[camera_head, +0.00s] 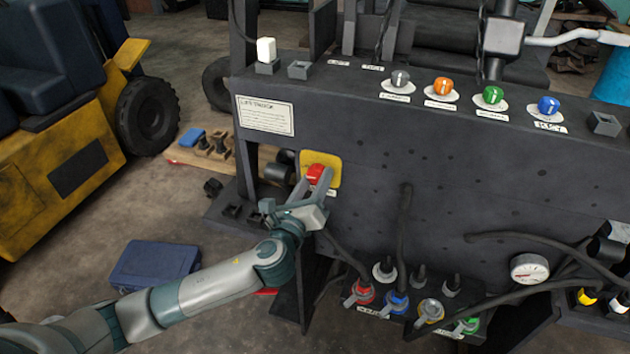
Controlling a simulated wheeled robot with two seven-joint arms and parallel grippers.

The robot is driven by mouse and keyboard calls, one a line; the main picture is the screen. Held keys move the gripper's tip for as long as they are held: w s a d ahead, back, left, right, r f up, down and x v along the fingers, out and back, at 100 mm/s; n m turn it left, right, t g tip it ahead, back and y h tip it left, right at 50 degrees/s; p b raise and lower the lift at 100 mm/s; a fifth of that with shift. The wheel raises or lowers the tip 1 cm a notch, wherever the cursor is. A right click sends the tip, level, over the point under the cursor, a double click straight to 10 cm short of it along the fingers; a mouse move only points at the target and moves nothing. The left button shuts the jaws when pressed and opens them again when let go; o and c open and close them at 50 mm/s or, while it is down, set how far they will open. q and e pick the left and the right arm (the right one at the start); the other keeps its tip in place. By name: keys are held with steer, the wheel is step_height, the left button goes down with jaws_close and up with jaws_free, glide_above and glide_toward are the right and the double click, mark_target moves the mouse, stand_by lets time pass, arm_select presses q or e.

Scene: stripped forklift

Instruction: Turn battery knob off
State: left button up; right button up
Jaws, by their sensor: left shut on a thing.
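The red battery knob (315,172) sits on a yellow plate (333,160) at the left part of the dark panel's front face. My left gripper (312,184) reaches it from below and is shut on the knob. The fingers hide part of the knob, so I cannot tell its exact turn. My right gripper is not in view.
The dark panel (420,160) carries grey, orange (443,87), green (492,95) and blue (548,106) knobs on top. Hoses and coloured connectors (397,302) are low in front. A blue case (155,265) lies on the floor at left, near a yellow vehicle (50,170).

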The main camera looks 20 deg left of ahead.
arm_select(q)
steer(key=n, duration=0.3)
steer(key=shift+n, duration=0.4)
steer(key=n, duration=0.4)
steer(key=shift+n+b, duration=0.3)
steer(key=n, duration=0.3)
steer(key=shift+r+n, duration=0.1)
steer(key=shift+n, duration=0.2)
steer(key=n, duration=0.4)
steer(key=shift+n+p, duration=0.4)
steer(key=o, duration=1.1)
steer(key=shift+c, duration=0.2)
